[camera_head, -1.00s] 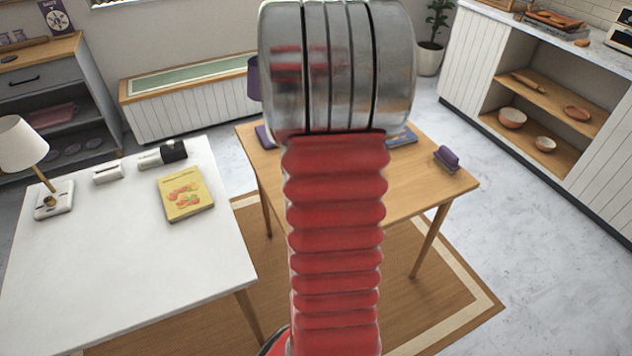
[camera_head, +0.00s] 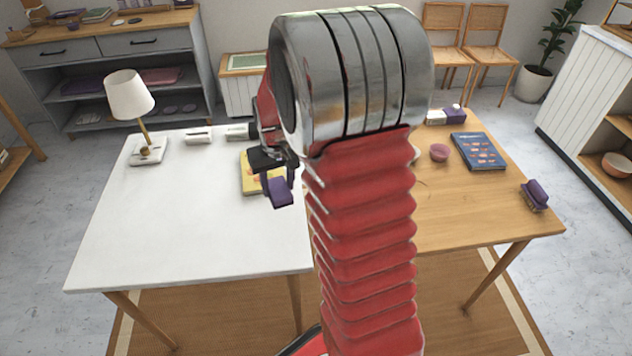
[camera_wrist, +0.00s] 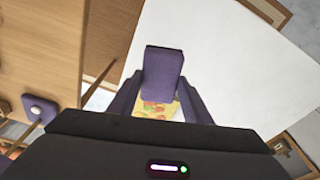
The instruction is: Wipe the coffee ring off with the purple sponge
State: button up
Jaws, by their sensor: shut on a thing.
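My gripper (camera_head: 274,172) is shut on the purple sponge (camera_head: 279,193) and holds it above the white table, near the yellow book. In the wrist view the sponge (camera_wrist: 163,75) is a purple block between the two dark fingers of my gripper (camera_wrist: 160,95). A thin brown arc, which looks like part of the coffee ring (camera_head: 423,184), shows on the wooden table just right of my arm. My arm hides the rest of that spot. The sponge is apart from the mark.
The white table (camera_head: 200,240) carries a lamp (camera_head: 130,100) and a yellow book (camera_head: 250,180). The wooden table (camera_head: 470,215) holds a blue book (camera_head: 478,151), a small pink bowl (camera_head: 439,153) and a purple brush-like item (camera_head: 536,194). The white table's front is clear.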

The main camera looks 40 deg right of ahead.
jog(key=w+a+n, duration=0.1)
jog(key=w+a, duration=0.1)
jog(key=a, duration=0.6)
jog(key=w+a+n, duration=0.2)
jog(key=w+a, duration=0.1)
jog(key=a, duration=0.5)
jog(key=shift+w+a+r, duration=0.25)
jog(key=shift+a+r, duration=0.15)
jog(key=shift+r, duration=0.05)
jog(key=shift+a, duration=0.1)
